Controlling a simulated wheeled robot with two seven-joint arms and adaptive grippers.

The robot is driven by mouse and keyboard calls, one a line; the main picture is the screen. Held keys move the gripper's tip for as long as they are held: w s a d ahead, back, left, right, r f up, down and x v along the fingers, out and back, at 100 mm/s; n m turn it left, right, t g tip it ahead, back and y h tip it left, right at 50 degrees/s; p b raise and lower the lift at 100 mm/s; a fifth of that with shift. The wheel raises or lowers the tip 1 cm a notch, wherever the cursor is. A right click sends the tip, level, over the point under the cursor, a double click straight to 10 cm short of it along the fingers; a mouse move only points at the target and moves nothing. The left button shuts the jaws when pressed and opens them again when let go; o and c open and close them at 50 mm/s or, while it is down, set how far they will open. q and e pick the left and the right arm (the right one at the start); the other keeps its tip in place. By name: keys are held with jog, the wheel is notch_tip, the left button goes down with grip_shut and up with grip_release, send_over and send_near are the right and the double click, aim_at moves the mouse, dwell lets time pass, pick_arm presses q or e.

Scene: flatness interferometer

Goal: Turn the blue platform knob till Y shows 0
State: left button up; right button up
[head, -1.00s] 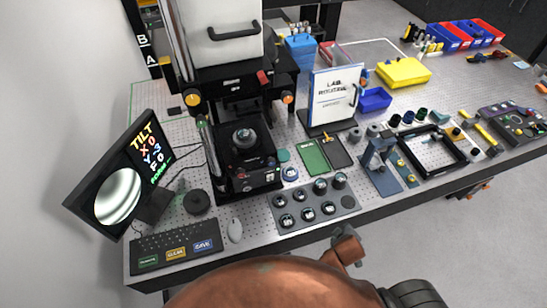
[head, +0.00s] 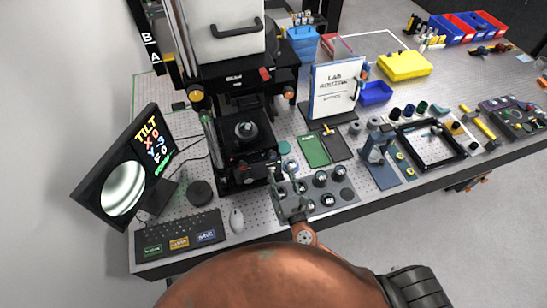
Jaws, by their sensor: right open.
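The black platform (head: 230,160) stands under the instrument, with a round stage (head: 246,132) on top and small knobs on its front. The blue platform knob cannot be clearly made out; my right gripper is close to the platform's front right corner and may hide it. My right gripper (head: 285,180) is open, fingers pointing away from me, beside that corner. Contact cannot be told. The tilted monitor (head: 126,172) shows TILT with X, Y and F lines and a striped round image. X looks like 0; the Y figure is not clearly readable. My left gripper is out of view.
The grey plate of round samples (head: 345,195) lies partly under my right gripper. A green mat (head: 313,150) and blue stand (head: 380,172) are to the right.

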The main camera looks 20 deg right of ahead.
aim_at(273, 157)
jog(key=w, duration=0.2)
jog(key=w+p, duration=0.1)
jog(key=w, duration=0.4)
jog(key=shift+w+a+p, duration=0.25)
jog(key=shift+w+p, duration=0.05)
grip_shut()
